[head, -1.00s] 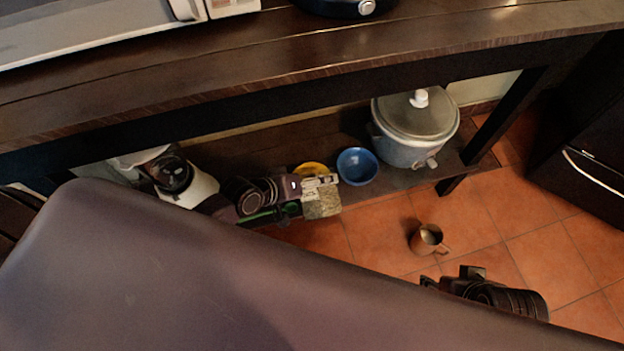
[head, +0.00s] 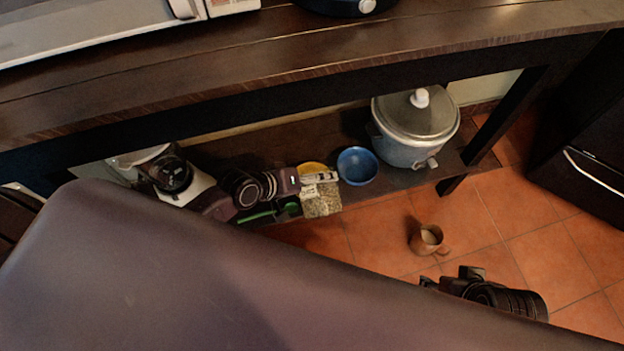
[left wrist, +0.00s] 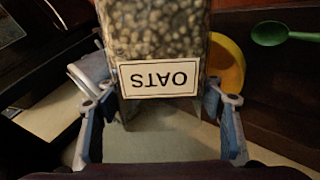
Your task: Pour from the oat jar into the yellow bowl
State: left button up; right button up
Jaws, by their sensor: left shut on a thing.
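The oat jar (head: 322,204) is a clear, square jar of pale oats. Its label, OATS, reads upside down in the left wrist view (left wrist: 155,35). My left gripper (head: 320,178) is shut on this jar, with a finger on each side of it. The yellow bowl (head: 312,166) is on the low shelf, partly hidden behind the gripper and jar; part of its rim also shows behind the jar in the left wrist view (left wrist: 228,62). My right gripper (head: 472,273) is at the lower right; its fingers are too dark to judge.
A blue bowl (head: 357,166) stands right of the jar, with a rice cooker (head: 416,130) further right. A blender-like appliance (head: 172,175) is at the left. A green spoon (left wrist: 278,33) lies on the shelf. A brown mug (head: 427,240) shows against the tiled floor. The upper shelf overhangs.

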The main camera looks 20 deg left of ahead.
pick_arm(q)
jog(key=shift+w+r, duration=0.15)
jog(key=shift+r, duration=0.05)
pick_arm(e)
jog(key=shift+f, duration=0.15)
dwell(0.3)
pick_arm(q)
jog(key=shift+b, duration=0.3)
jog(key=shift+w+a+f+n+g+h+b, duration=0.2)
jog(key=shift+n+g+h+b, duration=0.1)
jog(key=shift+b, duration=0.15)
pick_arm(e)
jog(key=shift+w+a+t, duration=0.2)
jog(key=shift+w+t, duration=0.1)
jog(key=shift+w, duration=0.4)
jog(key=shift+w+a+t, duration=0.2)
jog(key=shift+w+t, duration=0.1)
jog(key=shift+w, duration=0.4)
jog(key=shift+w+f, duration=0.1)
jog(key=shift+w, duration=0.2)
